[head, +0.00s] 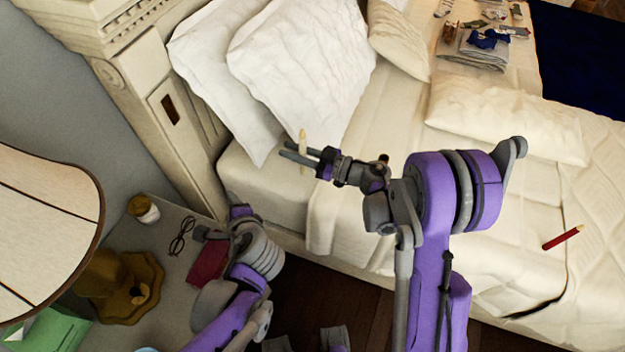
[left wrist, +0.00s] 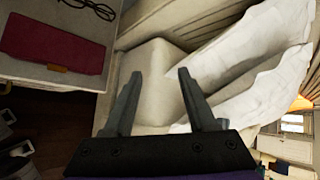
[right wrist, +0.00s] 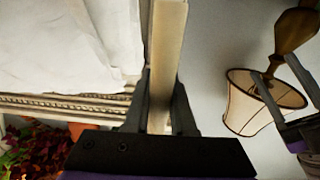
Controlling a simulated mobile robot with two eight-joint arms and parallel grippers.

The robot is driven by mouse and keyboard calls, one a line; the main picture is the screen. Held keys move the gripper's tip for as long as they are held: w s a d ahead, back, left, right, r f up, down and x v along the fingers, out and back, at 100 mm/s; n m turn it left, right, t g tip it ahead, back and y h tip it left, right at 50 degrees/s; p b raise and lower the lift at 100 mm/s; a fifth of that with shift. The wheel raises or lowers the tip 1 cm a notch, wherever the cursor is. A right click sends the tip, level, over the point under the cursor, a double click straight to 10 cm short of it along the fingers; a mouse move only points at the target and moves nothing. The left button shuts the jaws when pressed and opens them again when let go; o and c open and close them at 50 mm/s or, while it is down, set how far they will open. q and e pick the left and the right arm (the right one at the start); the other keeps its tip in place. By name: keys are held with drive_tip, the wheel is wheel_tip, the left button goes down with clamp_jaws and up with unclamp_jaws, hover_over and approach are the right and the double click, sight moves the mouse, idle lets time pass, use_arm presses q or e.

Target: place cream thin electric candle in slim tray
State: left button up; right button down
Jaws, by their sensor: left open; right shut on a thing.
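The cream thin candle (head: 303,137) stands near upright between the fingers of my right gripper (head: 298,157), above the head end of the bed near the white pillows. My right gripper is shut on it. In the right wrist view, the pale candle (right wrist: 167,50) runs up from between the fingers. My left gripper (head: 215,217) is open and empty, beside the nightstand and bed corner. In the left wrist view, its fingers (left wrist: 158,73) are apart with nothing between them. I cannot make out a slim tray in any view.
The nightstand (head: 178,215) holds a lamp (head: 120,287), glasses (head: 182,237), a small jar (head: 143,208) and a dark red flat item (head: 207,262). A red stick-like candle (head: 563,238) lies on the bed. Folded clothes (head: 475,48) lie at the far side. The headboard (head: 150,80) stands left.

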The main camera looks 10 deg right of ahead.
use_arm(q)
drive_tip(key=w+d+r+m+t+h, duration=0.1)
drive_tip(key=w+d+r+m+t, duration=0.15)
drive_tip(key=d+m+t, duration=0.5)
drive_tip(key=m+h, duration=0.3)
drive_tip(key=m, duration=0.6)
approach(303, 144)
drive_tip(key=shift+m+t, duration=0.25)
drive_tip(key=w, duration=1.1)
drive_tip(key=shift+f, duration=0.2)
drive_tip(key=shift+c, duration=0.2)
clamp_jaws()
use_arm(e)
drive_tip(key=c, duration=0.7)
unclamp_jaws()
